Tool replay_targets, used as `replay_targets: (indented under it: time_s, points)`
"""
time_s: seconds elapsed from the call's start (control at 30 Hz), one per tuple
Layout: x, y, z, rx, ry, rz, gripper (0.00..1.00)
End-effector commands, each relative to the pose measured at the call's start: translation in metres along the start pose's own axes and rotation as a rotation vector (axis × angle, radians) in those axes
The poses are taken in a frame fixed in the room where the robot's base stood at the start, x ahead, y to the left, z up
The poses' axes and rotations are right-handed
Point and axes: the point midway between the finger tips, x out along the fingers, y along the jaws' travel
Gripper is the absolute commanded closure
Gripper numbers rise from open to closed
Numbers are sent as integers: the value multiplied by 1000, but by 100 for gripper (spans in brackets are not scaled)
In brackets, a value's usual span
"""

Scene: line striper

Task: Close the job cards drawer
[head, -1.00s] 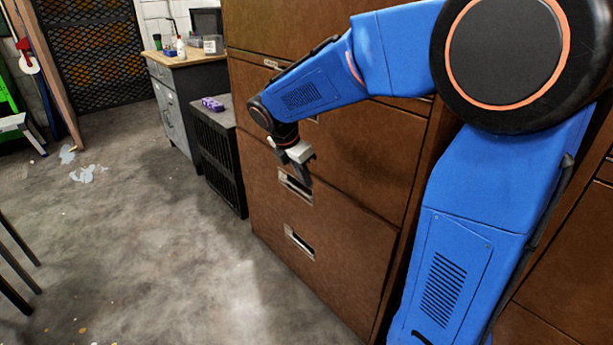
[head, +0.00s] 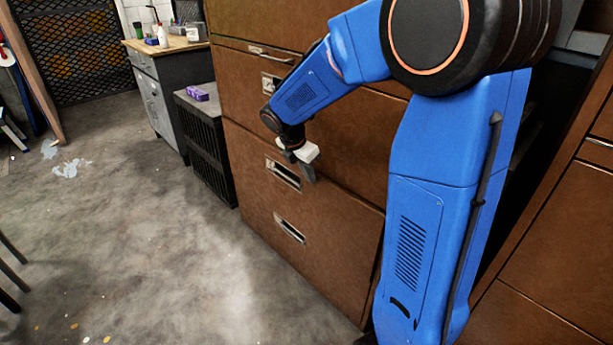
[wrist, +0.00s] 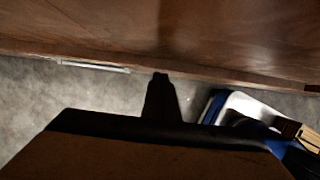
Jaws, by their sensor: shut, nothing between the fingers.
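A tall brown drawer cabinet (head: 235,62) stands in the middle of the head view. Its lower front (head: 325,235) has two metal pulls, an upper one (head: 284,174) and a lower one (head: 290,229). No label is readable, so I cannot tell which drawer is the job cards one, nor how far any drawer stands out. My gripper (head: 306,168) is shut and empty, just right of the upper pull, close to the brown front; contact is unclear. In the wrist view its dark fingers (wrist: 161,98) point toward a brown wooden face (wrist: 230,35).
A black slatted box (head: 208,150) with a purple item (head: 197,93) on top stands left of the cabinet. Behind it is a grey workbench (head: 150,95) with bottles. The concrete floor (head: 120,230) at left is mostly open. More brown drawers (head: 550,240) stand at right.

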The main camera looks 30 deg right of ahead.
Motion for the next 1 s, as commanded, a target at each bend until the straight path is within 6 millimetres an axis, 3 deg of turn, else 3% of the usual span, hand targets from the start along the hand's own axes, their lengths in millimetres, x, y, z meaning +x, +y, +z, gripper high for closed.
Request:
replay_targets:
  time_s: [0.27, 0.6, 1.0]
  points:
    - [1, 0, 1, 0, 0, 0, 100]
    - [9, 0, 24, 2, -2, -1, 100]
    - [7, 3, 24, 2, -5, 2, 100]
